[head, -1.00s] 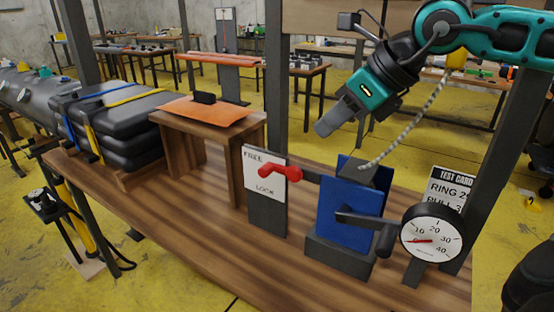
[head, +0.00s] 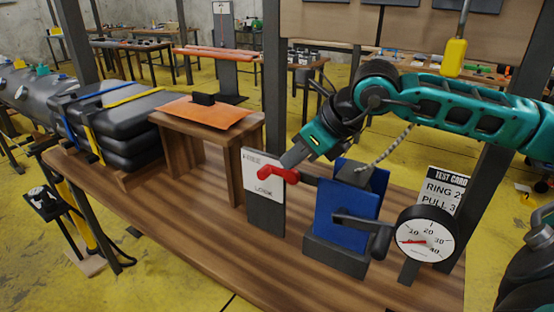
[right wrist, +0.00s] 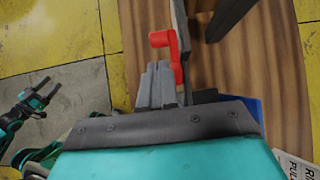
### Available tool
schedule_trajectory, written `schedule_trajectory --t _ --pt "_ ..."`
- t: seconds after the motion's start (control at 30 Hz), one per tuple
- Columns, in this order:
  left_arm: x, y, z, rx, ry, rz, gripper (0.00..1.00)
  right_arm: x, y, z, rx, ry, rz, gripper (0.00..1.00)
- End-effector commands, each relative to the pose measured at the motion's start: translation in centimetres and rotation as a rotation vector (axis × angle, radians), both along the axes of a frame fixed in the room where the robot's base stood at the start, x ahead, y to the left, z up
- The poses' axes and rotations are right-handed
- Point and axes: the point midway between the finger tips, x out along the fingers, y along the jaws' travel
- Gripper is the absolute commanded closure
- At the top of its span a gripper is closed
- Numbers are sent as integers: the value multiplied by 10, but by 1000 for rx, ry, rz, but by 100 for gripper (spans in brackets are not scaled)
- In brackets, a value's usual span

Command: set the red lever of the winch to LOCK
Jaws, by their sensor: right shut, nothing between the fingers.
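The winch (head: 347,215) has a blue body and a dark crank and stands on the wooden bench. Left of it, a white plate (head: 262,180) reads LOCK low down; the upper word is partly blurred. The red lever (head: 278,173) lies roughly level across the plate, just above LOCK. My right gripper (head: 290,158) is shut and empty, its tips just above the lever. In the right wrist view its fingers (right wrist: 155,82) are beside the red lever (right wrist: 178,72); contact cannot be told. My left gripper (right wrist: 40,98) appears open, far from the winch, in that view only.
A round gauge (head: 425,240) and a test card (head: 444,190) stand right of the winch. A rope runs up from the winch behind my right arm. A small wooden stand (head: 180,122) with an orange sheet is to the left. The bench front (head: 200,235) is clear.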

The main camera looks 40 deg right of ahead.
Motion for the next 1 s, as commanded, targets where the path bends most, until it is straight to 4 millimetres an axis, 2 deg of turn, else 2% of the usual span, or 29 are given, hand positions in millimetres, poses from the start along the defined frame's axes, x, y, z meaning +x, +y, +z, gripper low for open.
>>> schedule_trajectory --t 0.43,1.0 --pt "0 -1 14 -1 2 -2 38 29 13 -26 2 0 0 100" --pt "0 -2 15 -4 1 -4 38 34 15 -31 0 0 1 100"
